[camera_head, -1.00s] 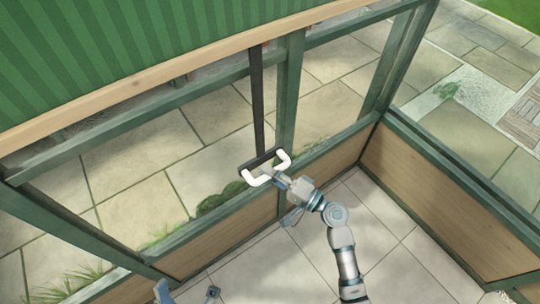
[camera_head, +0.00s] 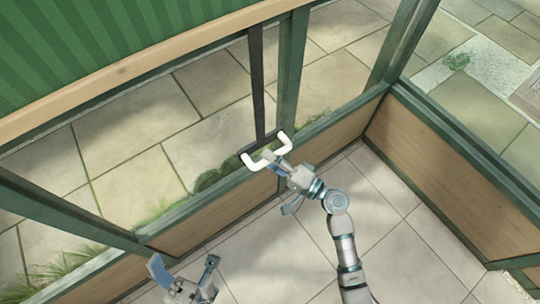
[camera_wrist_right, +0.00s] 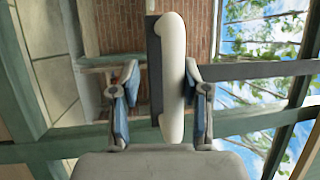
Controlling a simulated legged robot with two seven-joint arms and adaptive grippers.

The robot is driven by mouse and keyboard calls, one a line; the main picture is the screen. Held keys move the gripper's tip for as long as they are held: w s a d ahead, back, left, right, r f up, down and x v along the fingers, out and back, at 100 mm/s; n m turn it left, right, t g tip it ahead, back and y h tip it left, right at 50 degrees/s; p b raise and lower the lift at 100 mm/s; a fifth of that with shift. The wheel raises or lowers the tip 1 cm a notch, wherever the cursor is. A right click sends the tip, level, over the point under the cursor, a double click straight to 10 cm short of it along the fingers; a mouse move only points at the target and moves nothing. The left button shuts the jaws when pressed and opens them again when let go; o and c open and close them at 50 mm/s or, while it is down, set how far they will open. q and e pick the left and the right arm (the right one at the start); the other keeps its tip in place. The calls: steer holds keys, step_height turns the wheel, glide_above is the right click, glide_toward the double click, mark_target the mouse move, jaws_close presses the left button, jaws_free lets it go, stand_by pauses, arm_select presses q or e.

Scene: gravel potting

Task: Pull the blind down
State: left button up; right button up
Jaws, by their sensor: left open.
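The green striped blind (camera_head: 80,40) hangs at the upper left, with a pale wooden bar (camera_head: 130,70) along its lower edge. A dark strap (camera_head: 257,85) runs down from it to a handle (camera_head: 280,146) with white grips. My right gripper (camera_head: 278,182) is at the handle. In the right wrist view the white handle (camera_wrist_right: 172,75) stands between the spread fingers of my right gripper (camera_wrist_right: 162,103). It is close to the right finger, with a clear gap to the left finger. My left gripper (camera_head: 183,272) is open and empty at the bottom, well below the blind.
Green window frames (camera_head: 291,75) stand behind the strap, above a low wooden wall panel (camera_head: 215,220). Another wooden panel (camera_head: 440,165) meets it at a corner on the right. The tiled floor (camera_head: 410,240) is clear around my arms.

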steer(key=shift+r, duration=0.2)
steer(key=shift+d, duration=0.25)
steer(key=v, duration=1.1)
steer(key=shift+s+d+f, duration=0.15)
steer(key=shift+d+f, duration=0.1)
steer(key=shift+f, duration=0.1)
